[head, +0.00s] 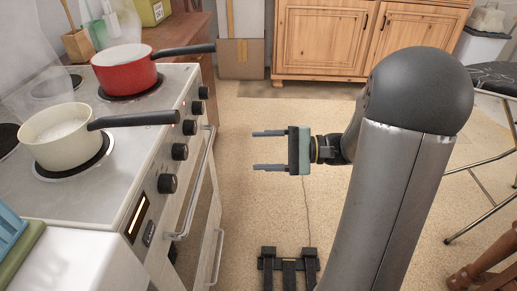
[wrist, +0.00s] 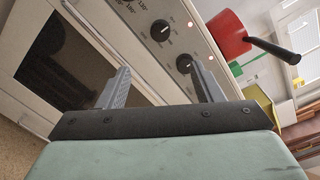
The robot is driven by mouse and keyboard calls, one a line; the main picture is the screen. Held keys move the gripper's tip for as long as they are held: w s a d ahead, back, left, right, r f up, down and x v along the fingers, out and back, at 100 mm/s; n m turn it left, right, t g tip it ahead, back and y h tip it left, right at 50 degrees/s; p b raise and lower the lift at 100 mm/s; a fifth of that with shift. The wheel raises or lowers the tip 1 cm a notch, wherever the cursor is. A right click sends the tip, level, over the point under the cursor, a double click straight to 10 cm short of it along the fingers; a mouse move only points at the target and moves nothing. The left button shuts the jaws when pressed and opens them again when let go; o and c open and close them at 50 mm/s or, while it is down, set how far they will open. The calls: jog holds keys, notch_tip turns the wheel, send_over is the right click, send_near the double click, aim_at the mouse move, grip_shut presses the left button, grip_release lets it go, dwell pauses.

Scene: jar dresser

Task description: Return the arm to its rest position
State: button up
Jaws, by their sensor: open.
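My gripper (head: 269,150) is open and empty in the head view. Its two fingers point left toward the stove front, with a gap of floor between them and the stove. In the wrist view my gripper (wrist: 160,88) shows both fingers spread apart, with the oven front and knobs beyond them. Nothing is between the fingers. My grey arm stands upright at the right of the head view.
A stove (head: 120,192) stands at the left, with its oven handle (head: 188,185) sticking out. A red pot (head: 122,72) and a cream pot (head: 55,135) sit on burners, handles pointing right. A wooden cabinet (head: 335,40) stands behind. Floor between is mostly clear.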

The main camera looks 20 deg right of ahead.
jog(key=s+a+r+n+g+h+p, duration=0.6)
jog(key=s+a+r+g+h+p, duration=0.3)
jog(key=s+p, duration=0.55)
jog(key=s+d+r+n+t+h+p, duration=0.1)
jog(key=d+r+n+h+p, duration=0.1)
jog(key=p, duration=0.4)
jog(key=s+d+r+n+t+h+p, duration=0.1)
jog(key=d+r+n+t+h+p, duration=0.1)
jog(key=r+h+p, duration=0.3)
notch_tip(320, 180, up, 3)
jog(key=shift+s+d+f+n+t+p, duration=0.2)
jog(key=shift+s+d+n+t+p, duration=0.15)
jog(key=shift+p, duration=0.45)
